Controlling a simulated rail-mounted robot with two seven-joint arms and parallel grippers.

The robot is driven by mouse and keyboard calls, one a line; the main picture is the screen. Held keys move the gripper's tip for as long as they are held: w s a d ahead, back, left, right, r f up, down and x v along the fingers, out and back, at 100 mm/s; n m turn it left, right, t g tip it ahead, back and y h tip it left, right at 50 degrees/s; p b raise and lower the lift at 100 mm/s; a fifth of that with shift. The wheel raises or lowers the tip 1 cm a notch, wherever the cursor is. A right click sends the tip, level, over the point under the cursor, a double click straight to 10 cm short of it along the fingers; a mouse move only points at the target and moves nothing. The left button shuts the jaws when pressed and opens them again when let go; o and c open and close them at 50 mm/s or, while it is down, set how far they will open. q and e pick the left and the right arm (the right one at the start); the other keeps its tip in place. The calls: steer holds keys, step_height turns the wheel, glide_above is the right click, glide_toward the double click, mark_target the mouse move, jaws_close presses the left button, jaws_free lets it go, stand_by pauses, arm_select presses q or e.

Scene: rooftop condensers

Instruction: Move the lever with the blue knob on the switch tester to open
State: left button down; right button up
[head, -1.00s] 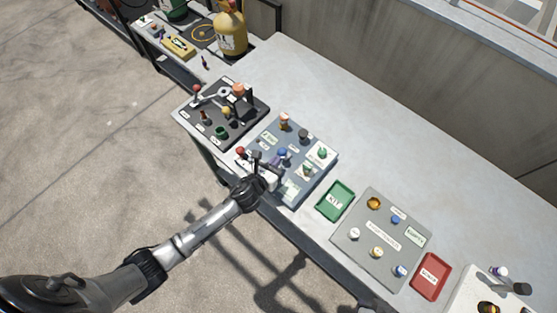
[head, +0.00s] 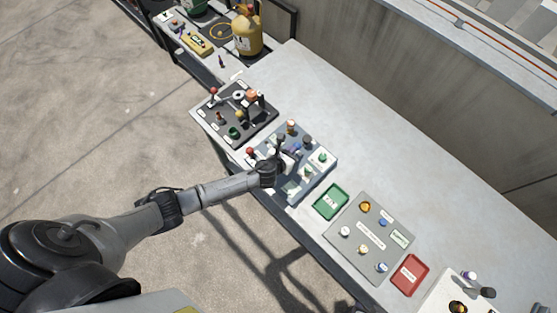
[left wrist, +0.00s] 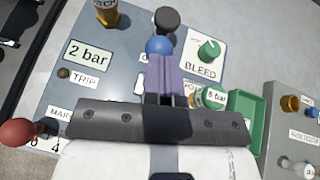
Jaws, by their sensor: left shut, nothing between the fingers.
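The switch tester is a blue-grey panel (head: 322,178) near the table's front edge; it also fills much of the left wrist view (left wrist: 95,83). Its blue knob (left wrist: 158,46) shows just beyond my left fingertips (left wrist: 162,62). The fingers are shut with nothing between them. I cannot tell whether they touch the knob; its lever is hidden behind them. In the head view my left gripper (head: 285,152) reaches over the middle of the panel and mostly covers the blue knob. My right gripper is not in view.
A black knob (left wrist: 167,20) stands close behind the blue one. A green BLEED knob (left wrist: 208,50) is to the right, a red knob (left wrist: 22,133) at the left. A dark panel with levers (head: 215,117), a green tray (head: 331,202) and a grey panel (head: 350,249) flank the tester.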

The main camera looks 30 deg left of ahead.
arm_select(q)
steer(key=shift+w+d, duration=0.1)
steer(key=shift+w, duration=0.5)
steer(key=shift+w, duration=0.1)
stand_by(0.3)
steer(key=shift+s+r+p, duration=0.35)
steer(key=shift+s+p, duration=0.15)
steer(key=shift+p, duration=0.15)
steer(key=s+r+p, duration=0.3)
steer(key=s+r, duration=0.4)
steer(key=r, duration=0.2)
steer(key=shift+s+d+r, duration=0.15)
steer(key=shift+d+r, duration=0.1)
